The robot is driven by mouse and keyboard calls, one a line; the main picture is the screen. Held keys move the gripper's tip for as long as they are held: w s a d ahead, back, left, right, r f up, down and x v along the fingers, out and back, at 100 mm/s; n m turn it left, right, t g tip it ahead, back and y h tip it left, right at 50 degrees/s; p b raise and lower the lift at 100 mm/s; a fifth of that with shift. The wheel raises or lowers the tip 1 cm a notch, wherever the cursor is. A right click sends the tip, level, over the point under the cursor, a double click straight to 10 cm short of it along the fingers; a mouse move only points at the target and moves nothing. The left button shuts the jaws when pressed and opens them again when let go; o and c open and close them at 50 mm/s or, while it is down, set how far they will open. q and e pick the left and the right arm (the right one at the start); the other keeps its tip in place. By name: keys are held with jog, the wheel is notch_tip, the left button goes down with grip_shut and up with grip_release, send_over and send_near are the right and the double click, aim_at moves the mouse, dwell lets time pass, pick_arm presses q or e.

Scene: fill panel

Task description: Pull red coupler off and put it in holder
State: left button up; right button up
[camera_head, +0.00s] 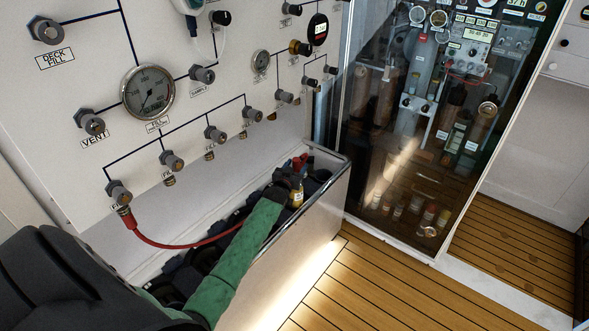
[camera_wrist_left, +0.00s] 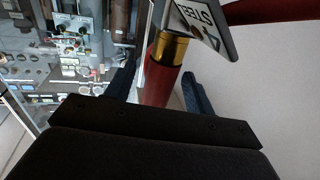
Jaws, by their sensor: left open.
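The red coupler (camera_head: 126,216) is attached below the lowest left fill valve (camera_head: 119,191) on the white panel, and a red hose (camera_head: 187,247) curves from it to the right into the bin. In the left wrist view, a red cylinder (camera_wrist_left: 161,82) with a brass collar (camera_wrist_left: 170,47) stands between the two dark fingers of my left gripper (camera_wrist_left: 160,88). The fingers are open, one on each side; whether they touch it I cannot tell. In the head view, my black left arm covers the lower left and its fingertips do not show. No holder can be clearly made out.
A metal-edged bin (camera_head: 318,197) below the panel holds dark objects and a long green shape (camera_head: 247,240). Gauges and valves stick out of the panel. A glass-fronted cabinet (camera_head: 400,130) stands at the back. The wooden floor (camera_head: 370,280) is clear.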

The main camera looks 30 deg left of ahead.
aim_at(296, 160)
pick_arm(q)
jog(key=shift+c, duration=0.2)
jog(key=c, duration=1.1)
jog(key=shift+r+p, duration=1.9)
jog(key=shift+r, duration=0.65)
